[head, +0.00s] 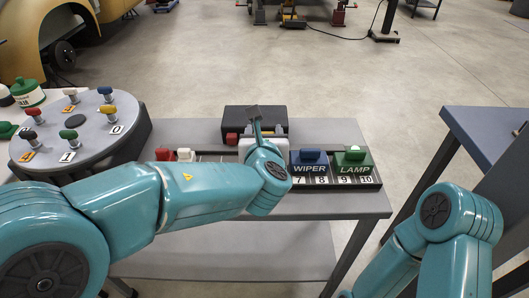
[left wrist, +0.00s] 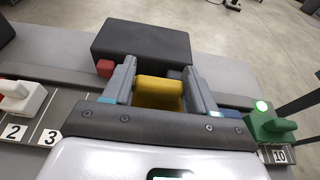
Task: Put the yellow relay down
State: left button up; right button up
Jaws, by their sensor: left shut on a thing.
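The yellow relay (left wrist: 160,92) is between the two fingers of my left gripper (left wrist: 158,85), which is shut on it. In the head view my left gripper (head: 256,128) is over the back part of the table, and the arm hides the relay. The numbered rack (head: 340,184) runs along the table below it. A blue WIPER relay (head: 310,160) and a green LAMP relay (head: 354,160) stand in its right part. Whether the yellow relay touches the rack cannot be told. My right arm shows at the lower right, but its gripper is out of view.
A black box (left wrist: 140,42) lies behind the rack, with a red block (left wrist: 105,68) at its front left. Red (head: 163,154) and white (head: 185,155) pieces stand at the rack's left. A round stand (head: 75,177) with several coloured knobs is at left. A separate table (head: 490,132) is at right.

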pick_arm(q)
notch_tip(320, 180, down, 5)
jog(key=shift+r+b, duration=0.1)
jog(key=shift+b, duration=0.4)
jog(key=shift+r, duration=0.1)
jog(key=shift+f, duration=0.25)
jog(key=o, duration=1.1)
jog(key=shift+r, duration=0.15)
